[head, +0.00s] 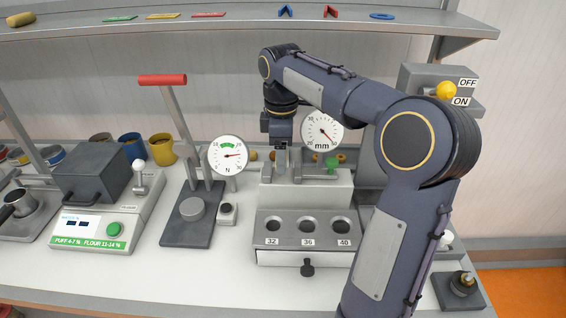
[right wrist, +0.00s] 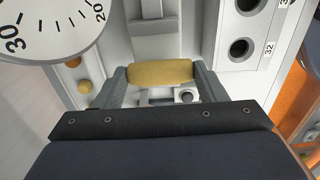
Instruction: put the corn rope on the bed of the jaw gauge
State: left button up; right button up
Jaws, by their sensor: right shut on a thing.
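The corn rope (right wrist: 160,72) is a short yellow cylinder in the right wrist view. My right gripper (right wrist: 159,76) is shut on it, with one finger at each end. In the head view my right gripper (head: 281,160) points down at the back of the jaw gauge (head: 328,198), a pale grey block with a round mm dial (head: 322,131). The rope cannot be made out there. In the wrist view the rope is over the gauge's grey parts; whether it touches the bed cannot be told. My left gripper is not in view.
Left of the gauge stand a lever press (head: 187,207) with an N dial (head: 230,155) and a dark box on a display unit (head: 92,180). The gauge's front has holes marked 32, 36 and 40. A switch box (head: 422,80) is at the back right. A shelf (head: 225,27) runs above.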

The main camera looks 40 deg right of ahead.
jog(key=shift+d+f, duration=0.15)
jog(key=shift+f, duration=0.75)
jog(key=shift+d+f, duration=0.1)
jog(key=shift+f, duration=0.8)
jog(key=shift+f, duration=0.2)
jog(key=o, duration=0.7)
jog(key=shift+r, duration=0.15)
notch_tip(320, 180, up, 12)
jog(key=shift+r+p, duration=0.1)
jog(key=shift+p, duration=0.65)
